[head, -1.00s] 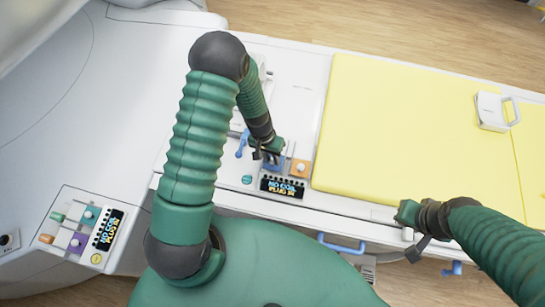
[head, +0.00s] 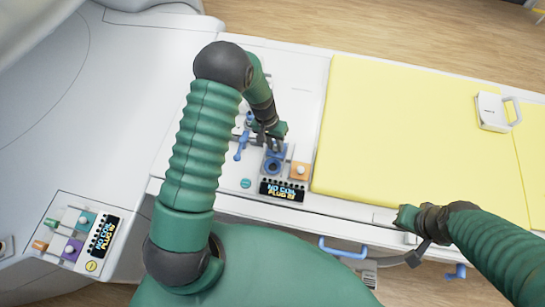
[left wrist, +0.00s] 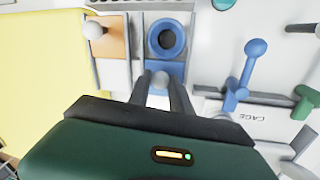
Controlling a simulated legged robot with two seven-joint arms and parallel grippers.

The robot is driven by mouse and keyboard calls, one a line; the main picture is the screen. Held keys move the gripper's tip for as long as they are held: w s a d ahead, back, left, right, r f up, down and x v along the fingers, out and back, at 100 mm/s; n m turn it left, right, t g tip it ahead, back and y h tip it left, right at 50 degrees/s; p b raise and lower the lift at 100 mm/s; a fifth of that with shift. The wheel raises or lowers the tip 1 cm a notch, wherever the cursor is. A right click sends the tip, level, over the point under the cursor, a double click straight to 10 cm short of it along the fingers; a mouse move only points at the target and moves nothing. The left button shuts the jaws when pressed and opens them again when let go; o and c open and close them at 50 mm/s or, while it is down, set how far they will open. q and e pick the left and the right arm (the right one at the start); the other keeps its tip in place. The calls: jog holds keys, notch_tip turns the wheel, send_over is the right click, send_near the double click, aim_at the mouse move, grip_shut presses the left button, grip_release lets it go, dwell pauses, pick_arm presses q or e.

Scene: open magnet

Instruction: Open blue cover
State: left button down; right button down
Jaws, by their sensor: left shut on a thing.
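The blue cover (left wrist: 176,70) lies between my left gripper's fingers and the blue round socket (left wrist: 166,39) in the left wrist view. The socket shows uncovered, with a dark hole, and also in the head view (head: 273,167). My left gripper (head: 272,143) is shut on the cover's pale knob (left wrist: 159,82), on the far side of the socket. The fingers partly hide the cover. My right gripper (head: 408,216) is by the bed's near edge, away from the panel; its jaws are not clear.
An orange cover (head: 299,170) with a white knob is right of the socket. A blue lever (head: 241,145) stands to the left. A small display (head: 283,192) is in front. The yellow mattress (head: 400,140) lies to the right.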

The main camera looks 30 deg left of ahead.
pick_arm(q)
jog(key=shift+w+a+f, duration=0.1)
jog(key=shift+w, duration=0.05)
jog(key=c, duration=1.2)
grip_release()
jog(key=a+r+b, duration=0.1)
jog(key=r, duration=0.4)
jog(key=a+r+b, duration=0.1)
jog(key=r, duration=0.5)
jog(key=a+r+b, duration=0.1)
jog(key=r, duration=0.4)
jog(key=shift+a+r+b, duration=0.15)
jog(key=shift+r+b, duration=0.15)
jog(key=shift+b, duration=0.05)
jog(key=s+d+f+b, duration=0.2)
jog(key=s+f, duration=0.1)
jog(key=s, duration=0.2)
jog(key=s+d+f+t+y+b, duration=0.1)
jog(key=s+d+f+b, duration=0.1)
jog(key=s, duration=0.3)
jog(key=s+d+f+t+y+b, duration=0.1)
jog(key=s+d+f+b, duration=0.1)
jog(key=s+f+b, duration=0.2)
jog(key=shift+s+d+f+m, duration=0.3)
jog(key=shift+s+f, duration=0.1)
jog(key=shift+s, duration=0.1)
